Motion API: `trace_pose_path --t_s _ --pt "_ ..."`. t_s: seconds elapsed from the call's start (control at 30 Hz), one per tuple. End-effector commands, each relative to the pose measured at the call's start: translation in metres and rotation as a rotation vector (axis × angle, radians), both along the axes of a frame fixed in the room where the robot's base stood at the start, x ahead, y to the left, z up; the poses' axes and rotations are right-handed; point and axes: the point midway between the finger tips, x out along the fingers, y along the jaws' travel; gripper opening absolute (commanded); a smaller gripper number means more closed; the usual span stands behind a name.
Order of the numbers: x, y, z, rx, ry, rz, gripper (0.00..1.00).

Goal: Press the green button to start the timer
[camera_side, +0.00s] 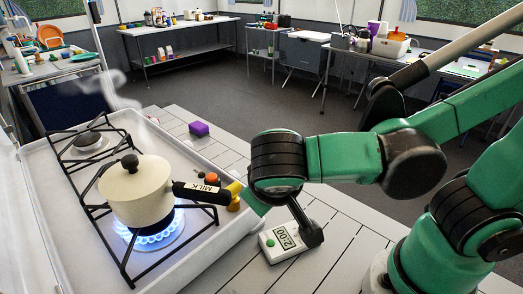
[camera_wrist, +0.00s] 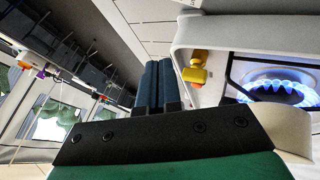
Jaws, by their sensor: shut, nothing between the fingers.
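The timer (camera_side: 282,243) is a small pale box on the slatted surface, right of the stove, with a display reading 2:00. Its green button (camera_side: 270,242) shows on its top, left of the display. My gripper (camera_side: 310,236) is shut and empty, low at the right end of the timer, to the right of the button. I cannot tell whether it touches the timer. In the wrist view the closed dark fingers (camera_wrist: 154,84) stand side by side, and the timer is not visible there.
A cream pot (camera_side: 139,195) with a handle marked MILK stands on a lit burner (camera_side: 150,236). A yellow knob (camera_side: 234,194) sits at the stove's edge near my arm. A purple block (camera_side: 199,129) lies on the slats farther back. The slats right of the timer look clear.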

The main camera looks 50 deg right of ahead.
Motion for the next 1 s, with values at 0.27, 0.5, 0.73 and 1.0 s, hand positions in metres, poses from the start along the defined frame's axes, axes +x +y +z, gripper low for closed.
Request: trace_pose_path --t_s 0.27,0.5,0.73,1.0 --pt "0.0 0.0 -0.024 0.001 0.0 0.0 0.0" --pt "0.001 0.0 -0.054 0.001 0.0 0.001 0.0" --pt "0.001 0.001 -0.075 0.001 0.0 0.001 0.0" --pt "0.0 0.0 -0.086 0.001 0.0 0.001 0.0"
